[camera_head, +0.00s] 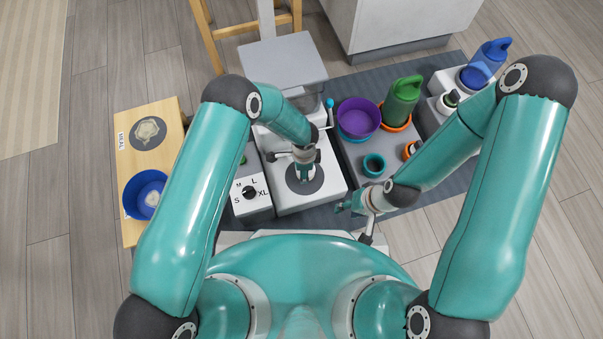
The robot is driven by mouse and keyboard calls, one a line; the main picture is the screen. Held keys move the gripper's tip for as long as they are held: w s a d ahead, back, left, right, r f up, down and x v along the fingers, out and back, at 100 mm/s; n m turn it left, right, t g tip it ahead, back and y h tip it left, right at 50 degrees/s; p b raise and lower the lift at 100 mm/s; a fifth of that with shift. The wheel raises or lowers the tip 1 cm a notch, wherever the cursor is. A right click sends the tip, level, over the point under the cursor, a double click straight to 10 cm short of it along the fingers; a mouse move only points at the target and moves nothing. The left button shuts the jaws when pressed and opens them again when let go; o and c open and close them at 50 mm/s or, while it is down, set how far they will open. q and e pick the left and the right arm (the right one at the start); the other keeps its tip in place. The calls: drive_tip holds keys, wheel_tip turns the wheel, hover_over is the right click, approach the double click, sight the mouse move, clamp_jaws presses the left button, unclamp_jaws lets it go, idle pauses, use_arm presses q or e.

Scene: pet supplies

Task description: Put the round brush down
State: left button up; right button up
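I cannot make out the round brush with certainty; it may be hidden by my grippers or arms. My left gripper (305,174) points down over a dark round pad (304,178) on the white machine. Its fingertips are small and partly hidden by its own wrist, and I cannot see whether they hold anything. My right gripper (346,206) is low at the front, just right of the machine's front edge. Its teal fingertips point left, and the gap between them is too small to judge.
A wooden board (133,226) with a blue bowl (131,200) is at left. A white size-dial box (258,205) stands by the machine. On the grey tray (350,155) are a purple bowl (358,114), a green bottle (401,103) and a dark teal cup (374,163). A blue bottle (484,62) stands far right.

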use_arm(q)
drive_tip(key=shift+f+b, duration=0.6)
drive_tip(key=shift+f, duration=1.25)
drive_tip(key=shift+f, duration=0.1)
drive_tip(key=o, duration=1)
